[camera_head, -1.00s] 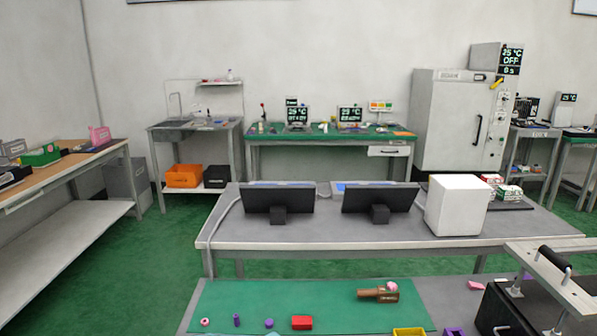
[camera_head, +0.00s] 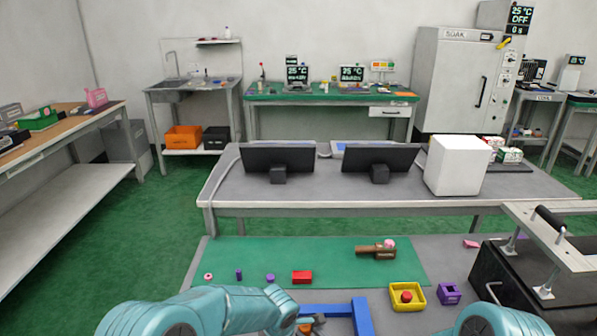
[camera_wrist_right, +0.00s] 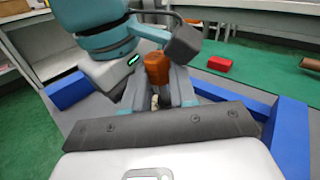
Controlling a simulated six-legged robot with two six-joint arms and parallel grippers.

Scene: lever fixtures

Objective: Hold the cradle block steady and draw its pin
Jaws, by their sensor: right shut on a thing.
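In the right wrist view an orange-brown piece (camera_wrist_right: 157,68) stands upright between the grey fingers of my right gripper (camera_wrist_right: 161,90), which is shut on it. I cannot tell whether this piece is the pin or part of the cradle block. In the head view an orange bit (camera_head: 305,325) shows at the bottom edge beside grey gripper parts. A blue frame (camera_head: 362,316) lies around this spot; it also shows in the right wrist view (camera_wrist_right: 290,138). My left arm reaches in from the left, close to the orange piece. Its fingertips are hidden.
Beyond the blue frame, a green mat (camera_head: 330,258) bears a red block (camera_head: 302,277), small purple and pink pieces and a brown cylinder (camera_head: 378,251). A yellow tray (camera_head: 421,297) with a red knob and a purple block (camera_head: 449,293) sit right. A black box fixture (camera_head: 525,280) stands far right.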

